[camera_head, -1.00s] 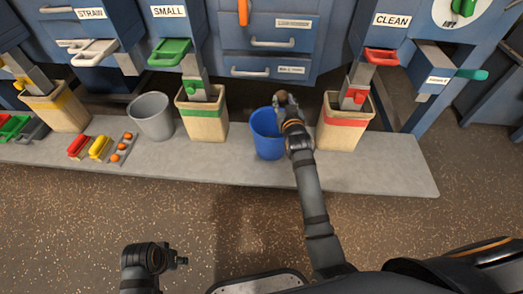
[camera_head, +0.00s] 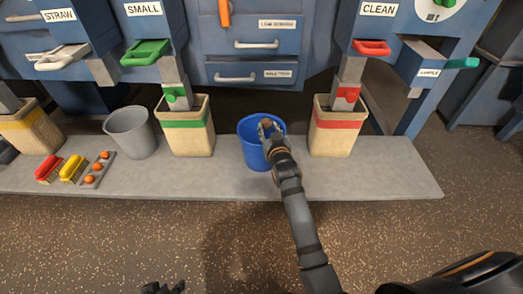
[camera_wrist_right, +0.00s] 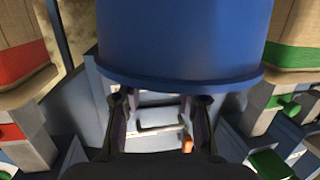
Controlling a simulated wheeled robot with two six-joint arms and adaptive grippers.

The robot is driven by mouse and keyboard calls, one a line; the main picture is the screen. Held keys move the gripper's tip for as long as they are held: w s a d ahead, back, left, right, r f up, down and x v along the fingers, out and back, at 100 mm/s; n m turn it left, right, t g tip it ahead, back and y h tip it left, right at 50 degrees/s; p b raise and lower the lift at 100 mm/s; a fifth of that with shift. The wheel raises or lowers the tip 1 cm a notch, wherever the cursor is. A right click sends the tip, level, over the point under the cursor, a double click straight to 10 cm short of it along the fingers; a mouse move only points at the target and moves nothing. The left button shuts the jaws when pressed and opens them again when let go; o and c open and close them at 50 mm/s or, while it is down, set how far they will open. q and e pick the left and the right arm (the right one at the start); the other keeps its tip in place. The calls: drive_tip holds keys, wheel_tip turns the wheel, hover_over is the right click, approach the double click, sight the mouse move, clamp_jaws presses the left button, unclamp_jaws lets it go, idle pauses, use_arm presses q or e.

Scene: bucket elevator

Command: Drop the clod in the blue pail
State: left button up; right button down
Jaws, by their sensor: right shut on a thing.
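The blue pail (camera_head: 250,150) stands upright on the grey ledge between the green-banded and red-banded bins. My right gripper (camera_head: 266,125) is at the pail's mouth, over its right side. A small brown lump, the clod (camera_head: 265,122), shows at its fingertips, and the gripper is shut on it. In the right wrist view the blue pail (camera_wrist_right: 185,40) fills the top, and its rim hides the fingertips and the clod. My left gripper (camera_head: 163,287) shows only partly at the bottom edge, away from the ledge; its jaws are unclear.
A green-banded bin (camera_head: 186,138) stands left of the pail and a red-banded bin (camera_head: 335,138) right of it. A grey bucket (camera_head: 130,135), brushes (camera_head: 60,168) and a tray of orange balls (camera_head: 96,170) are further left. Blue cabinets stand behind.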

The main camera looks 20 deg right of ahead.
use_arm(q)
drive_tip(key=shift+w+f+t, duration=0.15)
drive_tip(key=shift+w+t, duration=0.15)
drive_tip(key=shift+t, duration=0.1)
use_arm(e)
drive_tip(key=shift+f, duration=0.3)
drive_tip(key=c, duration=0.8)
unclamp_jaws()
